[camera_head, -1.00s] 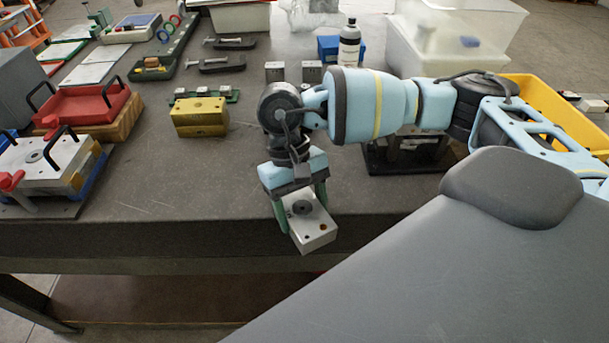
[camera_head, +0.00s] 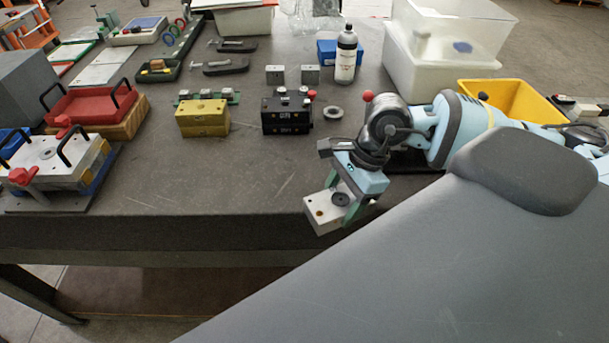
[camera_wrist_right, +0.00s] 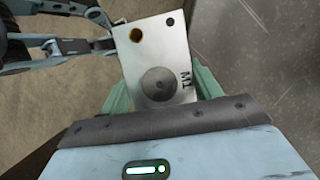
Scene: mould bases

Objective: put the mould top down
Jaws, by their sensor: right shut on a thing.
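The mould top is a light grey metal block (camera_head: 321,216) with a round central boss and holes. My right gripper (camera_head: 343,206) is shut on it, with green fingers on two opposite sides. The block is tilted in the head view and held at the table's front edge; its height above the table is hard to judge. In the right wrist view the block (camera_wrist_right: 165,50) shows its face, with a dark hole, a brass-coloured hole and a marking beside the boss. My left gripper is not in view.
A black mould block (camera_head: 287,115), a yellow block (camera_head: 203,119) and a metal ring (camera_head: 333,113) stand behind on the table (camera_head: 230,180). A red tray (camera_head: 92,104) and a clamped mould (camera_head: 50,160) are at left. A yellow bin (camera_head: 510,98) is at right. The front middle is clear.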

